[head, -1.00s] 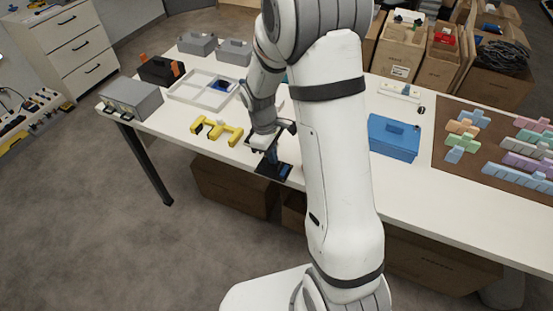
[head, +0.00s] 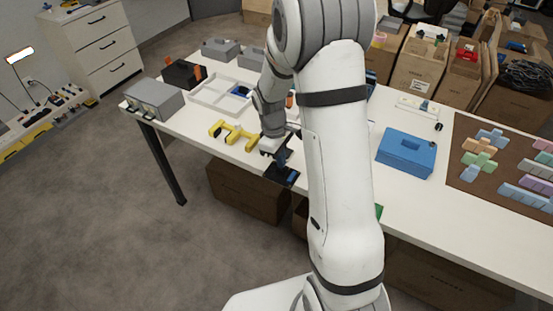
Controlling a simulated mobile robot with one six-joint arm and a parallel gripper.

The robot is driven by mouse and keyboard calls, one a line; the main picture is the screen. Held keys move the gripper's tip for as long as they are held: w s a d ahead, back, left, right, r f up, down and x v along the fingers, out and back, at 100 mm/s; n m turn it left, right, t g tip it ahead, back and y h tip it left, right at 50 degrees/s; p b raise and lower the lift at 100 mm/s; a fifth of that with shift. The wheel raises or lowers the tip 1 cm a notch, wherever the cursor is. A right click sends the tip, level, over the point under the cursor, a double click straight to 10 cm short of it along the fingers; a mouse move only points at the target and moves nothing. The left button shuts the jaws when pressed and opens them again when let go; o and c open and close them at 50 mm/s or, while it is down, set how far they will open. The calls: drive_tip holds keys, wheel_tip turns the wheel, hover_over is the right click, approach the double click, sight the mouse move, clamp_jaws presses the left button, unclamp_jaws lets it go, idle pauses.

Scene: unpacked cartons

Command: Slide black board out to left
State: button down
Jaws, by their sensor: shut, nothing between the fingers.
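The black board (head: 286,178) is a small dark plate with blue parts on it. It lies at the front edge of the white table and appears to stick out past it. My gripper (head: 281,158) points down at the board's far side, just above or touching it; I cannot tell which. It is shut, with nothing seen held in it. My forearm hides the table area directly right of the board.
A yellow bracket (head: 233,135) lies left of the board on the white table (head: 205,117). A white tray (head: 210,100) and grey box (head: 154,98) are farther left. A blue box (head: 407,153) stands right of my arm. Cardboard boxes (head: 245,190) sit below.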

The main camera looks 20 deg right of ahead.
drive_tip(key=w+a+b, duration=0.1)
drive_tip(key=w+a, duration=0.7)
drive_tip(key=shift+w+a+r, duration=0.15)
drive_tip(key=shift+w+a, duration=0.15)
